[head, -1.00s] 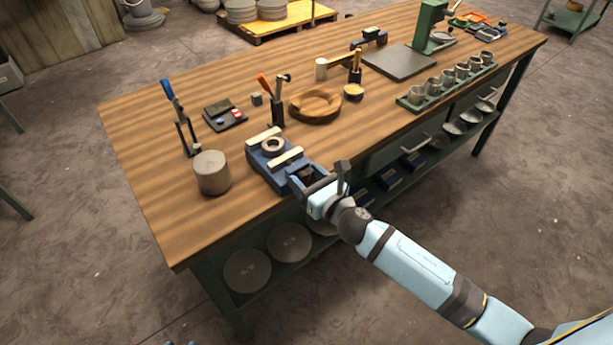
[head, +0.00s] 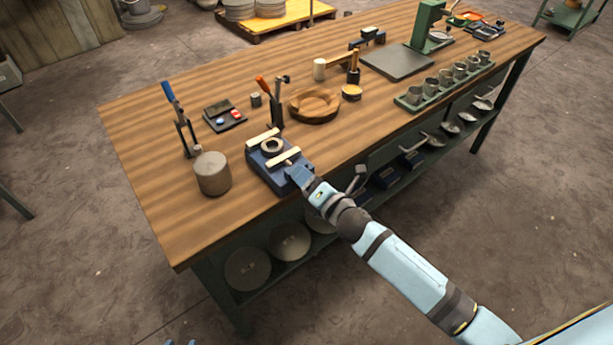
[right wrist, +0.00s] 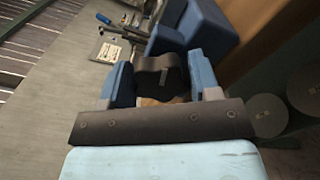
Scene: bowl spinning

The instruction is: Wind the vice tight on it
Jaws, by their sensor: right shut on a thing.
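The blue vice (head: 258,165) sits at the bench's front edge. A grey ring (head: 272,146) lies between its two pale jaw strips, the back one (head: 262,138) and the front one (head: 284,157). The ring looks close to both strips; I cannot tell if both touch it. My right gripper (head: 302,176) is at the vice's front end, shut on its handle. In the right wrist view the blue fingers stand either side of the dark handle hub (right wrist: 160,75), with the vice body (right wrist: 205,30) beyond.
A grey cylinder (head: 212,173) stands left of the vice. An orange-handled clamp (head: 276,105) and a wooden bowl (head: 315,104) are behind it. A blue-handled clamp (head: 182,122) stands further left. The bench's near left top (head: 180,225) is clear.

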